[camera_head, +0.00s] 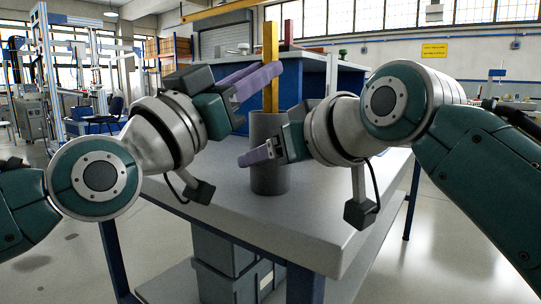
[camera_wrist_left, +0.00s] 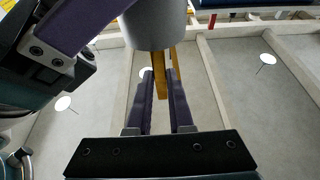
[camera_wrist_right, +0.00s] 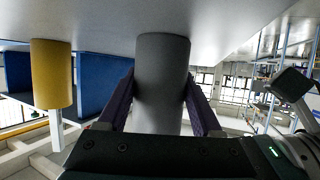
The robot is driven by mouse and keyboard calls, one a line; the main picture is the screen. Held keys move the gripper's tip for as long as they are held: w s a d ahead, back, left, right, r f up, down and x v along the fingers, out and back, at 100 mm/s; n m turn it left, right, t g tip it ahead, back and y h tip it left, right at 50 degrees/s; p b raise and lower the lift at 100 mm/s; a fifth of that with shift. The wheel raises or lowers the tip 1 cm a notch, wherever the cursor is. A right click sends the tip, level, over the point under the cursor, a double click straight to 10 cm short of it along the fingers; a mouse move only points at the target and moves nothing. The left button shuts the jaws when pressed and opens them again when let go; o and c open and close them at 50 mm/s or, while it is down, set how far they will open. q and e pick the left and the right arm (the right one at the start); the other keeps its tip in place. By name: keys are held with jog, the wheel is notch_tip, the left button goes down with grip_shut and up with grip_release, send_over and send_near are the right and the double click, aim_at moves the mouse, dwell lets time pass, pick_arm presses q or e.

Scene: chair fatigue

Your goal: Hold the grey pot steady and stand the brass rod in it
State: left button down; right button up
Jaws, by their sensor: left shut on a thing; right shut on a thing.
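The grey pot (camera_head: 269,178) stands upright on the grey table. My right gripper (camera_head: 262,150) is shut around its side, and the right wrist view shows the pot (camera_wrist_right: 161,80) between both fingers. The brass rod (camera_head: 271,40) is upright over the pot, its lower part meeting the pot's mouth in the head view. I cannot tell how deep its lower end sits. My left gripper (camera_head: 268,74) is shut on the rod above the rim. The left wrist view shows the rod (camera_wrist_left: 160,82) between the fingers, close to the pot (camera_wrist_left: 155,25).
The table (camera_head: 230,205) is bare in front of the pot. A yellow cylinder (camera_wrist_right: 52,75) stands on the table near the pot in the right wrist view; I cannot make it out in the head view. A blue shelf unit (camera_head: 340,90) is behind.

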pick_arm(q)
jog(key=c, duration=0.7)
grip_release()
jog(key=shift+f, duration=0.1)
jog(key=v, duration=1.2)
pick_arm(e)
jog(key=o, duration=1.5)
jog(key=shift+d, duration=0.1)
